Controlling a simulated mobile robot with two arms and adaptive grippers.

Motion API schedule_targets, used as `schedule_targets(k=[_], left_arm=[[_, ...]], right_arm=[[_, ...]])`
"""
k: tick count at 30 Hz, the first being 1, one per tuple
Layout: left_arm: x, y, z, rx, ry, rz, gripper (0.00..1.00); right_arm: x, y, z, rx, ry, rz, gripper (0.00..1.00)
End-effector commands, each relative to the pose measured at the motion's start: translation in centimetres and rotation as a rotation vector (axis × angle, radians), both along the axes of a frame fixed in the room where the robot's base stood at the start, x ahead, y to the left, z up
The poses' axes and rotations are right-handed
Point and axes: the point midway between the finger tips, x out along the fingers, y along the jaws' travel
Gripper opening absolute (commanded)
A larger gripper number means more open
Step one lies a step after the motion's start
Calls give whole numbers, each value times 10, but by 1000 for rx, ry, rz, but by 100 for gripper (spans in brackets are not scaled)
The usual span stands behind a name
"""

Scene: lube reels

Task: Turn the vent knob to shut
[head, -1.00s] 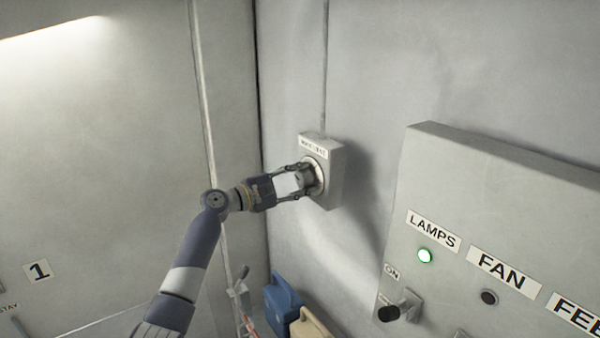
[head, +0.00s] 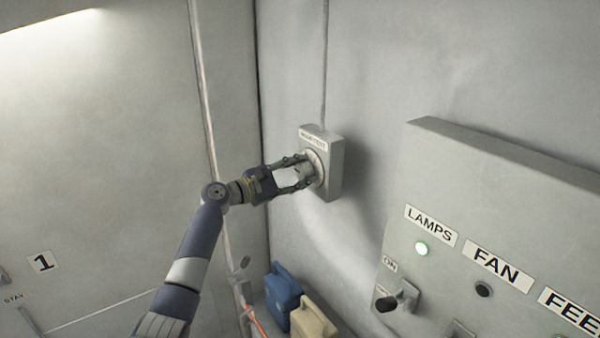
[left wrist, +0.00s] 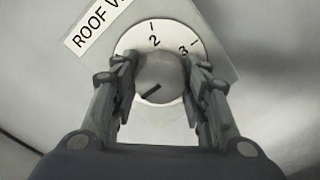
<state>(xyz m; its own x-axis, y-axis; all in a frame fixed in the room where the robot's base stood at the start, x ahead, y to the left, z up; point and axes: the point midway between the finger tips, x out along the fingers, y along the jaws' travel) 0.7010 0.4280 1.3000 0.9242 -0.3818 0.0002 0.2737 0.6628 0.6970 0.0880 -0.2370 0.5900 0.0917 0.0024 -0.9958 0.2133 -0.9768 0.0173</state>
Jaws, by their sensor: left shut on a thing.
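The vent knob (head: 305,172) is a grey round knob on a small wall box (head: 335,165) with a label plate. My left gripper (head: 301,174) reaches it from the left, with a finger on each side, shut on it. In the left wrist view the knob (left wrist: 160,72) sits between the two fingers on a white dial (left wrist: 138,40). The marks 2 and 3 show at the dial's top and upper right. A dark line on the knob lies at its lower left. The fingers hide parts of the dial's sides. The label (left wrist: 98,25) reads "ROOF V", then is cut off. My right gripper is not in view.
Blue (head: 282,291) and beige (head: 312,320) containers stand below the box.

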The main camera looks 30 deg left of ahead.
Motion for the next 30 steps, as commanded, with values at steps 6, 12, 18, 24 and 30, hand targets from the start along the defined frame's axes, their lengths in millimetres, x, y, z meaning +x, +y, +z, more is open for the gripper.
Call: schedule_targets(k=[6,12,18,24,30], left_arm=[[0,0,-1,-3,2,-1,62],[0,0,0,-2,1,-1,62],[-9,4,-1,0,2,1,62],[-43,18,-2,3,4,1,62],[-82,34,-2,0,5,0,62]], right_arm=[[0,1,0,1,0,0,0],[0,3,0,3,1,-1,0],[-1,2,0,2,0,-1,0],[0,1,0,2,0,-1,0],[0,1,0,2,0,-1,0]])
